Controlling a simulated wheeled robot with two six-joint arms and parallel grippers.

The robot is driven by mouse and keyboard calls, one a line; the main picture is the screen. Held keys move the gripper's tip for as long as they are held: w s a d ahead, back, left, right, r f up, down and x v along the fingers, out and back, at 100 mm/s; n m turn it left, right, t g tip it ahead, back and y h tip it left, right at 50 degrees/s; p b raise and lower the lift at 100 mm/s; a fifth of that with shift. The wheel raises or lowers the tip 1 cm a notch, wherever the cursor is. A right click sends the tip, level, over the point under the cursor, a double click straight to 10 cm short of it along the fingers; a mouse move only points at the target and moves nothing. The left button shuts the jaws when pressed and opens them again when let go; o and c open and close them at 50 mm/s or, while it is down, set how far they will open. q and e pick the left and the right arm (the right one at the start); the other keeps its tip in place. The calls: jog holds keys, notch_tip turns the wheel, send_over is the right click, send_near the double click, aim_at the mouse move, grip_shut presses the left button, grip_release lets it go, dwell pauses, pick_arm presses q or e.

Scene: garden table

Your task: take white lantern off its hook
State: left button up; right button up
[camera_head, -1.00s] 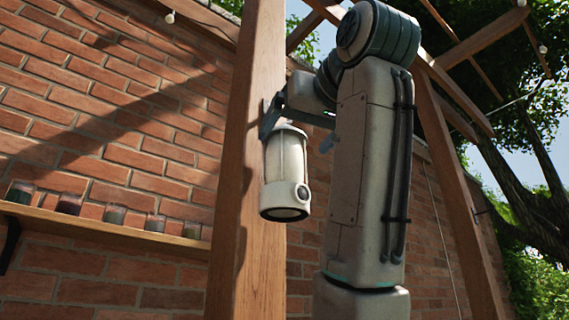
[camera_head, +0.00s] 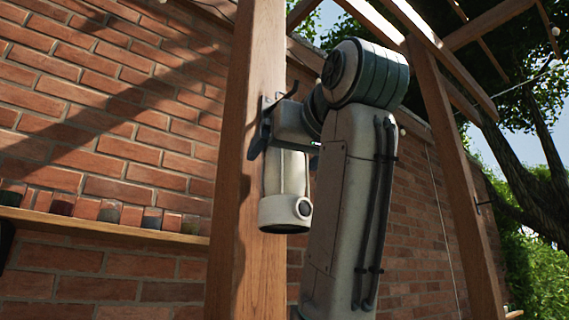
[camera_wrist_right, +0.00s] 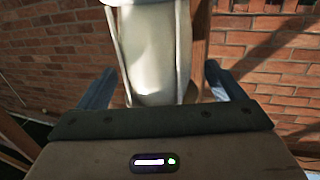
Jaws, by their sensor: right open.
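The white lantern (camera_head: 285,208) hangs upright beside the wooden post, below a dark hook (camera_head: 285,95). Its top and handle are hidden behind my right gripper in the head view, so its contact with the hook does not show. My right gripper (camera_head: 285,145) is open at the lantern's upper part. In the right wrist view, the pale lantern (camera_wrist_right: 158,55) stands between the two blue fingers of my right gripper (camera_wrist_right: 160,88), with a gap visible on each side. My left gripper is in neither view.
The wooden post (camera_head: 245,190) stands right beside the lantern and gripper. A shelf (camera_head: 110,228) with several small jars runs along the brick wall (camera_head: 110,130) at left. Another post (camera_head: 455,170) and overhead beams stand at right.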

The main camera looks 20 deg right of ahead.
jog(key=shift+w, duration=1.2)
jog(key=shift+s, duration=0.1)
jog(key=c, duration=1.4)
jog(key=shift+o, duration=0.2)
jog(key=shift+r, duration=0.1)
